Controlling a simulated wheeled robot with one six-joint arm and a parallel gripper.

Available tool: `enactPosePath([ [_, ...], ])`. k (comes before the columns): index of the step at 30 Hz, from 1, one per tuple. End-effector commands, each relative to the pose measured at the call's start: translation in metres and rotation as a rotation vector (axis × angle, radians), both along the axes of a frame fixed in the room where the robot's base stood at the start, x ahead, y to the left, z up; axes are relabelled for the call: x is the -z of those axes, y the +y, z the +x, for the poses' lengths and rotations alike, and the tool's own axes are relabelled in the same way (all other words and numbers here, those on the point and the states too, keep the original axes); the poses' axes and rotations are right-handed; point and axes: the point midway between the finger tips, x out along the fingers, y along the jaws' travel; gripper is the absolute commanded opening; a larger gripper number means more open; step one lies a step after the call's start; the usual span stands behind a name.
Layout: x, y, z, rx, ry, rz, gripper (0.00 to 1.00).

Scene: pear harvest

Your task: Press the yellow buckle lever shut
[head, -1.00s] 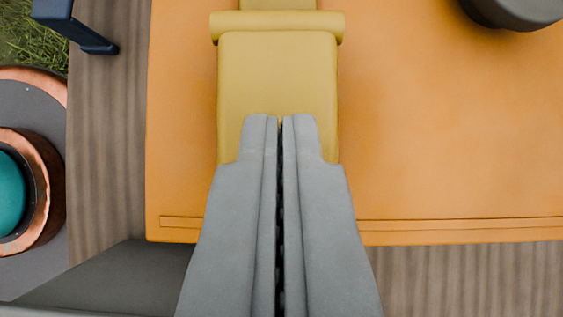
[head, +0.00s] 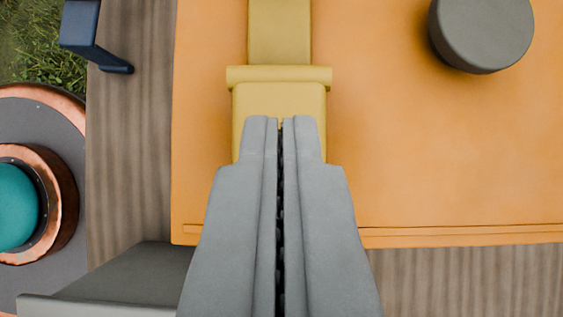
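The yellow buckle lever (head: 279,100) is in the upper middle of the head view, on an orange panel. A yellow crossbar (head: 279,76) runs across its far end, and a yellow strip (head: 279,32) goes on beyond that to the top edge. My grey gripper (head: 280,120) comes up from the bottom with its two fingers together and only a thin dark line between them. The fingertips overlap the near part of the lever in the picture and hide it. I cannot tell whether they touch it. Nothing shows between the fingers.
The orange panel (head: 430,150) lies on grey-brown wood boards (head: 128,170). A dark round knob (head: 481,32) stands at upper right. A dark blue bracket (head: 95,40) is at upper left. A copper ring with a teal centre (head: 15,208) is at left.

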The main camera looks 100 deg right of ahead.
Motion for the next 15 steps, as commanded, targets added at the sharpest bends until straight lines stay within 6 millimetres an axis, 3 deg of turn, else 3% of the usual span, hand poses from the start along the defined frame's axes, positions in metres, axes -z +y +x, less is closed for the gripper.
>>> enactPosePath([
  [3,-0.016,0.005,0.005,0.000,-0.002,-0.001,0.00],
  [15,-0.058,-0.039,-0.008,0.003,-0.002,-0.001,0.00],
])
